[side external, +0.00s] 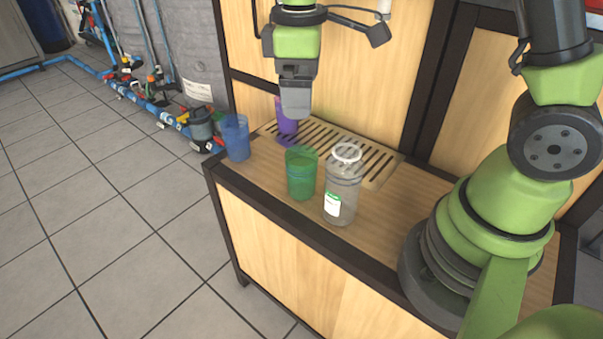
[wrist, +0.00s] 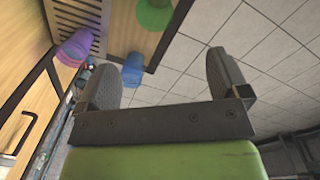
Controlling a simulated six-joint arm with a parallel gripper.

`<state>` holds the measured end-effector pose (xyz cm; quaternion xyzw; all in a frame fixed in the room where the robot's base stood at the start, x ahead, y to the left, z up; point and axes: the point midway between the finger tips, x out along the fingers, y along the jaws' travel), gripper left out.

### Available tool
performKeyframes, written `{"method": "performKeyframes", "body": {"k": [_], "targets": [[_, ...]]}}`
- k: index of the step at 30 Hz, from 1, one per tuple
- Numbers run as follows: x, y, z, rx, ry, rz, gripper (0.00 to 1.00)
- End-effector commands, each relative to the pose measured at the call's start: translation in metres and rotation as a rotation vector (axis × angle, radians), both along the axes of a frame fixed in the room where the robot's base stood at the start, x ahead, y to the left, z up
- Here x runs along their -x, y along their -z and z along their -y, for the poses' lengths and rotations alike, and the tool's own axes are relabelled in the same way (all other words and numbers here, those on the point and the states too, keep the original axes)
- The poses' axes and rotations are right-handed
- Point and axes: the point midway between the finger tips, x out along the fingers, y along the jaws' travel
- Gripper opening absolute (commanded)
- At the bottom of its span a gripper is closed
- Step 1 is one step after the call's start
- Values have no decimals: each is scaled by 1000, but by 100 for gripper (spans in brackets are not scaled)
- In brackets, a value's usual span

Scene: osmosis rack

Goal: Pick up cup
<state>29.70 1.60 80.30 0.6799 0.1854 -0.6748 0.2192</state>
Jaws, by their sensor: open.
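In the side view a blue cup (side external: 236,138) stands at the left end of the wooden table, a green cup (side external: 301,172) stands near the middle, and a purple cup (side external: 287,116) stands at the back by the slotted grate. My gripper (side external: 295,108) hangs above the table, close to the purple cup and partly in front of it. In the wrist view my gripper (wrist: 167,85) is open with nothing between its fingers. The purple cup (wrist: 74,47), blue cup (wrist: 132,70) and green cup (wrist: 155,14) show beyond the fingers.
A clear jar (side external: 342,187) with a white rim and a label stands right of the green cup. The slotted grate (side external: 385,172) lies behind it. The table's dark front edge (side external: 300,246) drops to a tiled floor. Blue pipes (side external: 160,115) run left of the table.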

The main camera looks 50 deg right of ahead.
Motion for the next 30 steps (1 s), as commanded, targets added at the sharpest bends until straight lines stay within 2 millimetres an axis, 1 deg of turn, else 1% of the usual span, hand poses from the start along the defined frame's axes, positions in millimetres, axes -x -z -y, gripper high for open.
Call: {"method": "performKeyframes", "body": {"k": [1, 4, 7, 11, 16, 23, 27, 30], "targets": [[-6, 16, 0, 17, -55, -43, 94], [-14, 37, 1, 39, -141, -98, 94], [-18, 50, 2, 51, -194, -130, 94], [-17, 66, 3, 55, -216, -147, 94], [-15, 91, 6, 55, -214, -147, 94], [-12, 111, 8, 54, -211, -145, 94], [-9, 133, 11, 54, -211, -148, 94], [-9, 146, 12, 53, -211, -145, 94]]}}
